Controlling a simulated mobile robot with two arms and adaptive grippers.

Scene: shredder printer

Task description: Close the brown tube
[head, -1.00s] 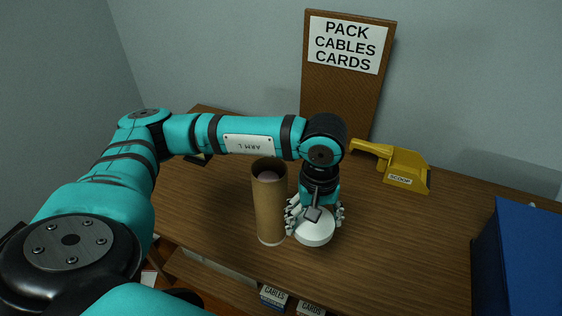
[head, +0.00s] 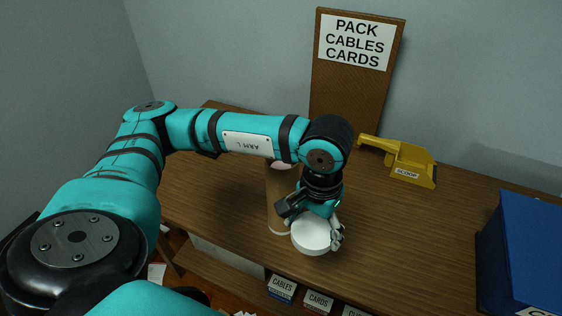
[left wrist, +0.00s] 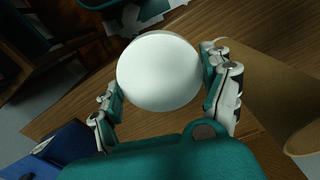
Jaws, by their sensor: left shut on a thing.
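The brown tube (head: 278,200) stands upright on the wooden table, partly hidden behind my left arm and gripper. In the left wrist view the tube (left wrist: 265,95) shows at the right, beside one finger. A round white lid (head: 311,236) is at my left gripper (head: 312,222), just right of the tube and low near the tabletop. In the left wrist view my left gripper (left wrist: 165,90) has its fingers on both sides of the white lid (left wrist: 158,70) and is shut on it. Whether the lid touches the table is unclear. My right gripper is not in view.
A yellow scoop (head: 400,162) lies at the back right. A blue box (head: 525,250) stands at the right edge. A brown board with a sign (head: 355,70) leans at the wall. Labelled boxes (head: 282,289) sit below the table's front edge. The table's right middle is clear.

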